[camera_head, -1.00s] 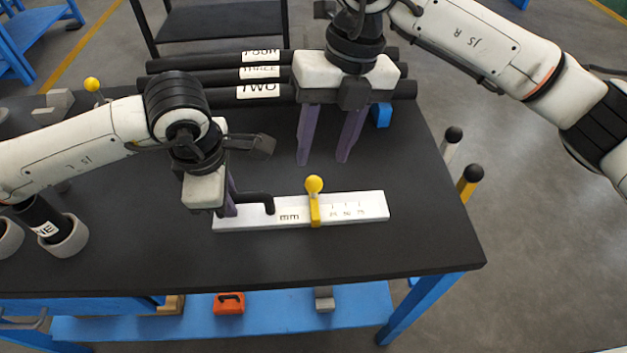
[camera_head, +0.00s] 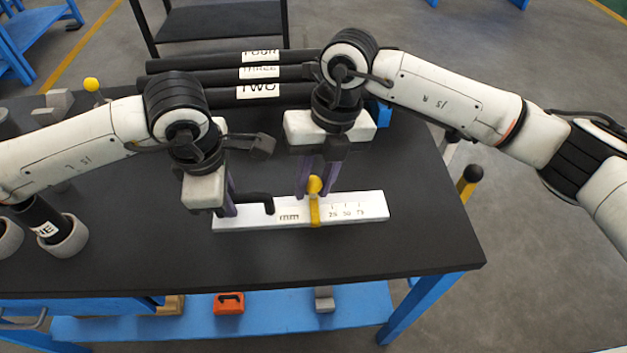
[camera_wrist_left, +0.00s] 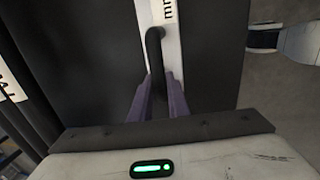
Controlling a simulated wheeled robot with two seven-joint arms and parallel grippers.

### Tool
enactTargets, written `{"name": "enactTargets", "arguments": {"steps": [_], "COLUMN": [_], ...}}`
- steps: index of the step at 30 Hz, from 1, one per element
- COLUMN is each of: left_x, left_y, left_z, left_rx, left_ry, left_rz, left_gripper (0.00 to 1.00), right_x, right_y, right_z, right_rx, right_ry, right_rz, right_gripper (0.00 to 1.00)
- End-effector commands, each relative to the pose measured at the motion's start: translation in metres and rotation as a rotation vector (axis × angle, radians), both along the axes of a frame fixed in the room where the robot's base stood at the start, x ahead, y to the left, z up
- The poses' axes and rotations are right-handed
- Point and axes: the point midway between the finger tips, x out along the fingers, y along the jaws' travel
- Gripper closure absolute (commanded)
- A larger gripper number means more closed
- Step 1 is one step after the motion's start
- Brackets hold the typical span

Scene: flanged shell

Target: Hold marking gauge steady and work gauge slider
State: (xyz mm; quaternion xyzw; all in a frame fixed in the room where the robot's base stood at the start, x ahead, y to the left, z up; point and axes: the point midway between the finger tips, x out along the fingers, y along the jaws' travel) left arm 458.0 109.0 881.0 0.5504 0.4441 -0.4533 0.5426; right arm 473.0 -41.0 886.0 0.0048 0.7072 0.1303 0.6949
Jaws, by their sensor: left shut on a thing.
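The marking gauge (camera_head: 355,207) is a white bar with "mm" and scale marks, lying flat on the dark bench. Its black handle (camera_head: 258,198) is at the left end; it also shows in the left wrist view (camera_wrist_left: 154,42). My left gripper (camera_head: 231,208) is shut on this handle. The gauge slider (camera_head: 315,211) is a yellow band across the bar with a round yellow knob on top, left of the numbers. My right gripper (camera_head: 312,190) points down at the knob, its purple fingers close around or just behind it. The knob partly hides the fingertips, so contact is unclear.
Black bars labelled TWO (camera_head: 258,92), THREE and FOUR lie along the back. A black cylinder in a grey ring (camera_head: 66,238) stands at the left. Another yellow knob (camera_head: 91,85) is at the back left. The bench front is clear.

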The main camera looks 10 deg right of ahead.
Motion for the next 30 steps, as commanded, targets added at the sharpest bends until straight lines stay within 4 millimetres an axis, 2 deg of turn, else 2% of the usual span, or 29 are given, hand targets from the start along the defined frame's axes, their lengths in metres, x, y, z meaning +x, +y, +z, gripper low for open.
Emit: {"name": "enactTargets", "arguments": {"steps": [1, 4, 8, 11, 18, 21, 30], "left_x": [0.001, 0.001, 0.001, 0.001, 0.001, 0.001, 0.001], "left_y": [0.001, 0.000, 0.000, 0.000, 0.000, 0.001, 0.001], "left_z": [0.000, 0.000, 0.000, 0.000, 0.000, 0.001, 0.001], "left_rx": [0.001, 0.001, 0.001, 0.001, 0.001, 0.001, 0.002], "left_ry": [-0.001, -0.002, -0.002, -0.002, -0.002, -0.001, -0.001], "left_rz": [0.001, 0.001, 0.001, 0.001, 0.001, 0.001, 0.001], "left_gripper": [1.00, 1.00, 1.00, 1.00, 1.00, 1.00, 1.00], "right_x": [0.000, 0.000, 0.000, 0.000, 0.000, -0.001, -0.001], "right_y": [0.000, 0.000, 0.000, -0.009, -0.060, -0.073, -0.077], "right_z": [0.000, 0.000, 0.001, 0.000, -0.001, 0.000, 0.000], "right_rx": [0.001, 0.001, 0.002, 0.000, -0.003, -0.003, -0.004], "right_ry": [0.000, 0.000, 0.000, 0.000, 0.002, 0.001, 0.001], "right_rz": [0.000, 0.001, 0.001, -0.002, -0.006, -0.003, -0.002], "right_gripper": [0.84, 1.00, 1.00, 1.00, 1.00, 1.00, 1.00]}}
